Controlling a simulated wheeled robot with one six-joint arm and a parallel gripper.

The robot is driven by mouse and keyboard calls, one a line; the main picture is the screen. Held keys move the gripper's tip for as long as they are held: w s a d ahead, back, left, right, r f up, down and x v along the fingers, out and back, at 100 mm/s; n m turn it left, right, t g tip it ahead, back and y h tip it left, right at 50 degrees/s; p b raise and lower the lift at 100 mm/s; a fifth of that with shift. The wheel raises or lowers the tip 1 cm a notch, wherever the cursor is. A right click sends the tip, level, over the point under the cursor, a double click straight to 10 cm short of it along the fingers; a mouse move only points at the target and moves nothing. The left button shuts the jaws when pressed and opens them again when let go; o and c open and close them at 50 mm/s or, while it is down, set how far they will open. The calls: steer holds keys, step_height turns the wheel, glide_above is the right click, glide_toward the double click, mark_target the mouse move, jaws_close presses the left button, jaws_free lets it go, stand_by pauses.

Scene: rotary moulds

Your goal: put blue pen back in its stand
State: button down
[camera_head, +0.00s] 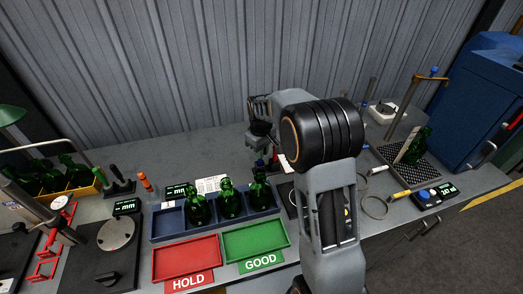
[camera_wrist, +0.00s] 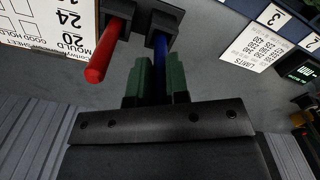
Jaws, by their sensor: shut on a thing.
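In the wrist view my gripper (camera_wrist: 158,80) has its two green-padded fingers shut on the blue pen (camera_wrist: 160,52), one on each side. The pen's far end meets a black stand block (camera_wrist: 165,17); I cannot tell how deep it sits in it. The red pen (camera_wrist: 104,52) stands in a similar black block just to the left. In the head view my gripper is mostly behind my arm near the back of the table, and the blue pen is not clear there.
A printed mould card (camera_wrist: 55,25) stands beside the red pen. A numbered sheet (camera_wrist: 257,45) and a lit display (camera_wrist: 298,68) lie to the right. In the head view, a blue tray (camera_head: 165,226) with green bottles stands left of my arm, behind the red HOLD tray (camera_head: 187,258) and green GOOD tray (camera_head: 255,240).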

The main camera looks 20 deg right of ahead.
steer(key=shift+f+b, duration=0.6)
steer(key=shift+f, duration=0.35)
steer(key=c, duration=1)
jaws_free()
steer(key=shift+c, duration=0.2)
step_height(320, 180, up, 14)
steer(key=shift+f+b, duration=0.1)
steer(key=shift+b, duration=0.3)
steer(key=shift+d, duration=0.1)
